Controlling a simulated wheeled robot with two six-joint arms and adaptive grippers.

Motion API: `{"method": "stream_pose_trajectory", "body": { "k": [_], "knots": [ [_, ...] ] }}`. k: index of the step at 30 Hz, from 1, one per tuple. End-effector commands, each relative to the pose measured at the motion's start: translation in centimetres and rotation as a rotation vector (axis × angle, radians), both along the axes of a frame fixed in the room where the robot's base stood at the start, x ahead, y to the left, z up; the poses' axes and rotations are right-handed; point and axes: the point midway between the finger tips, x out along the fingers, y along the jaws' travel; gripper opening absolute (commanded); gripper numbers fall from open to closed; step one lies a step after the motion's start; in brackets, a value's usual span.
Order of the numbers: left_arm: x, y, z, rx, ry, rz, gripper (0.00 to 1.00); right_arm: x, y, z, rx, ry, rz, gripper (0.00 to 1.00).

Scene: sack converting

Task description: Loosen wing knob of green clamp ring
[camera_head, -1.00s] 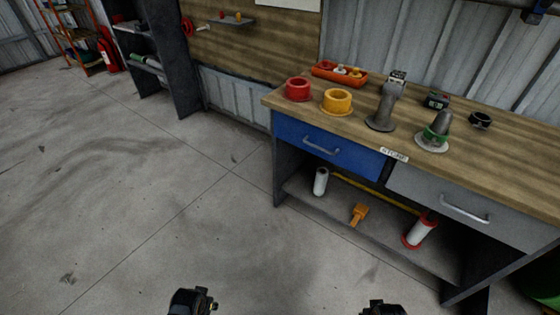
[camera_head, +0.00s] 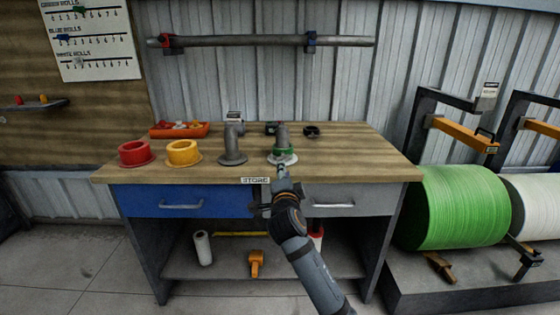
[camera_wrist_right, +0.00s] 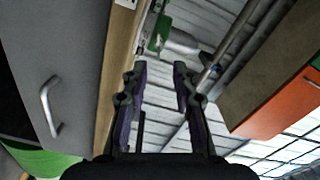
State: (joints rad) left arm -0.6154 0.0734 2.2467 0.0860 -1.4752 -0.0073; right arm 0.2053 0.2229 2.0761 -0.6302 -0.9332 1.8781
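The green clamp ring (camera_head: 286,151) sits around the lower part of a grey post (camera_head: 282,136), above a pale round base (camera_head: 284,160) on the workbench. It also shows as a green patch in the right wrist view (camera_wrist_right: 160,34), just beyond the fingertips. The wing knob is too small to make out clearly. My right gripper (camera_head: 283,172) is at the bench's front edge, just in front of the clamp ring. In the wrist view its two fingers (camera_wrist_right: 160,72) are apart with nothing between them. I cannot tell any contact with the clamp. My left gripper is not in view.
On the wooden bench (camera_head: 350,160) are a red ring (camera_head: 135,152), a yellow ring (camera_head: 183,152), an orange tray (camera_head: 160,132), another grey post (camera_head: 232,148) and a black ring (camera_head: 311,131). Drawers with handles lie under the front edge. A large green roll (camera_head: 455,205) stands right.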

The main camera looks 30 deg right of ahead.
Motion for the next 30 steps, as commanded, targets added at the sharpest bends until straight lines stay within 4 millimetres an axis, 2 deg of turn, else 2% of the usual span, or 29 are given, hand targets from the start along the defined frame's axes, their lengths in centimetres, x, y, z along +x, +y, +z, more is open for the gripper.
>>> {"method": "stream_pose_trajectory", "body": {
  "k": [5, 12, 18, 22, 30],
  "knots": [
    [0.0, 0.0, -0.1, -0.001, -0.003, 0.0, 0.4, 0.9, -0.5, -0.1, 0.0, 0.002, 0.001, 0.28],
    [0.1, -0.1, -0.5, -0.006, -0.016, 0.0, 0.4, 5.2, -3.2, -0.1, 0.001, 0.003, 0.0, 0.28],
    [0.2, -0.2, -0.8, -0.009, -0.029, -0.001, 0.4, 8.0, -4.9, -0.2, 0.001, 0.006, 0.0, 0.28],
    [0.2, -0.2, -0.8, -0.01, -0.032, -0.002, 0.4, 8.8, -5.4, -0.2, 0.002, 0.005, 0.001, 0.28],
    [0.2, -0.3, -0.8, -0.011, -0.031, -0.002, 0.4, 8.9, -5.4, -0.2, 0.002, 0.005, 0.001, 0.28]
  ]
}}
